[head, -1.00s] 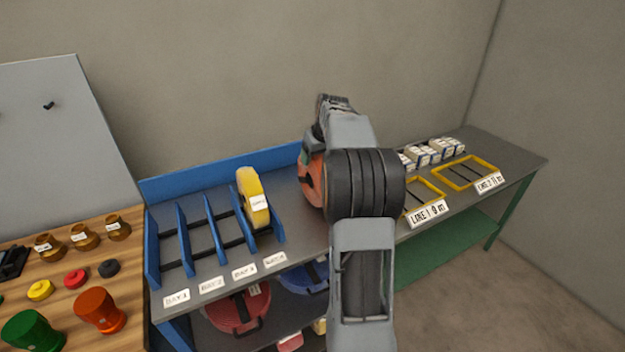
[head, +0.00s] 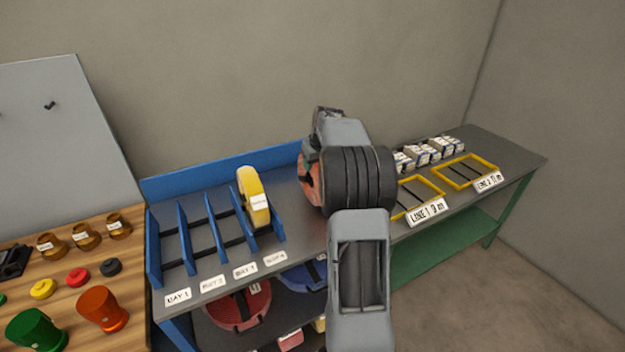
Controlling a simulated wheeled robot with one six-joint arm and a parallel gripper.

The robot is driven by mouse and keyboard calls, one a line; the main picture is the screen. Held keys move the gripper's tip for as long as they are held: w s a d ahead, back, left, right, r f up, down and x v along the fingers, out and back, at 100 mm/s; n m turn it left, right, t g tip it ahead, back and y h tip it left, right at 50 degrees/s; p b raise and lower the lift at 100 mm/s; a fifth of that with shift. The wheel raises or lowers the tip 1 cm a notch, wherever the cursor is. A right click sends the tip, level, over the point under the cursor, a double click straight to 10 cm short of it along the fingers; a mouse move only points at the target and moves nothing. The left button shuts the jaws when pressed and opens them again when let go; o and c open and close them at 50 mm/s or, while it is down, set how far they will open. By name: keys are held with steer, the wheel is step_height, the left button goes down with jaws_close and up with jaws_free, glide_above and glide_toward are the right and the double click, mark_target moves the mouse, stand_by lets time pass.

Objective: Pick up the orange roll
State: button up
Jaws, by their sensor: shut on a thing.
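The orange roll (head: 309,182) shows as a curved orange edge left of my arm's black joint, above the grey bench top. Most of it is hidden behind my arm. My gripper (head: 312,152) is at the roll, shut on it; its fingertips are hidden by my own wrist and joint. I cannot tell from this view how far the roll is above the bench.
A yellow roll (head: 247,187) stands in the rightmost slot of the blue divider rack (head: 183,238). Yellow frames (head: 487,164) and white boxes (head: 447,146) lie on the bench to the right. A wooden table (head: 75,255) with coloured parts is at left. Red and blue rolls sit on the lower shelf.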

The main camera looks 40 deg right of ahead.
jaws_close()
steer(key=shift+r, duration=0.1)
stand_by(0.4)
steer(key=shift+w+r, duration=0.1)
